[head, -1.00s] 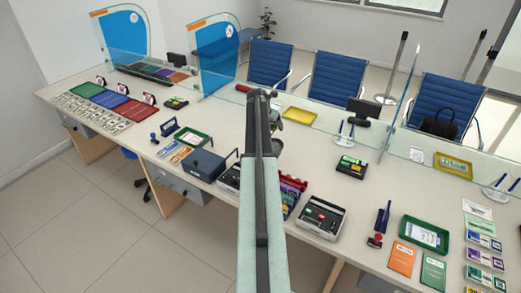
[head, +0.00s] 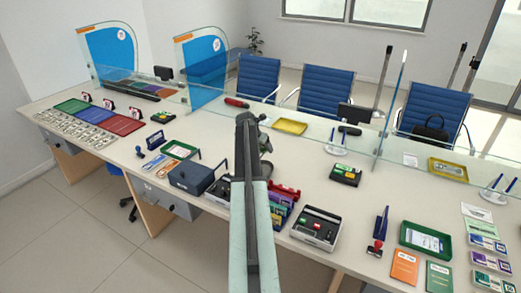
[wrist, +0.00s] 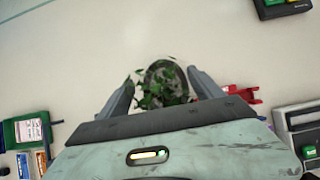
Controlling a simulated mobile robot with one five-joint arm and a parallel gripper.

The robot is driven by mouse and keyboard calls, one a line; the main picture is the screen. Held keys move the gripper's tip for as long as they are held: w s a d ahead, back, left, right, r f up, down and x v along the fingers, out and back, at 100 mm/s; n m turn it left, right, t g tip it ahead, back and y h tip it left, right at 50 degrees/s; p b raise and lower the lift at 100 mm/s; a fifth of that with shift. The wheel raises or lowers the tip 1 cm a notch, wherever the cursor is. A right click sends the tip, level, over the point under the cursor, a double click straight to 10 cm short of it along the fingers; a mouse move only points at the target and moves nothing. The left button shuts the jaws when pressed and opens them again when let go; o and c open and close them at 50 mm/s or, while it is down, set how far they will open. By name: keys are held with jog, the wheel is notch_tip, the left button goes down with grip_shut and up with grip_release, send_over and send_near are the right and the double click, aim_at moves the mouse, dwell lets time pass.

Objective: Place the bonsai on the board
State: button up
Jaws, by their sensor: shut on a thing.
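The bonsai, with green leaves (wrist: 150,98) and a dark round grey part, sits between the two fingers of my gripper (wrist: 160,77) in the wrist view. My gripper is shut on it above the pale counter (wrist: 75,70). In the head view my arm covers most of the gripper and the bonsai; only a small grey part shows right of the arm's end. A green panel (head: 72,105), a blue panel (head: 95,113) and a red panel (head: 121,124) lie at the counter's left. I cannot tell which thing is the board.
Glass screens (head: 205,70) stand along the counter's far side. A blue-grey box (head: 190,177), card machines (head: 317,228) and a red holder (head: 286,190) stand near my arm. A yellow tray (head: 290,127) lies behind. Bare counter shows right of the arm.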

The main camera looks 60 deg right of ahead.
jog(key=o, duration=2.1)
jog(key=shift+r, duration=0.2)
jog(key=p+v, duration=1)
jog(key=v, duration=0.1)
jog(key=shift+s+r, duration=0.15)
jog(key=shift+r, duration=0.15)
jog(key=shift+a+r+p, duration=0.2)
jog(key=shift+a+p, duration=0.05)
jog(key=shift+p, duration=0.1)
jog(key=shift+f, duration=0.15)
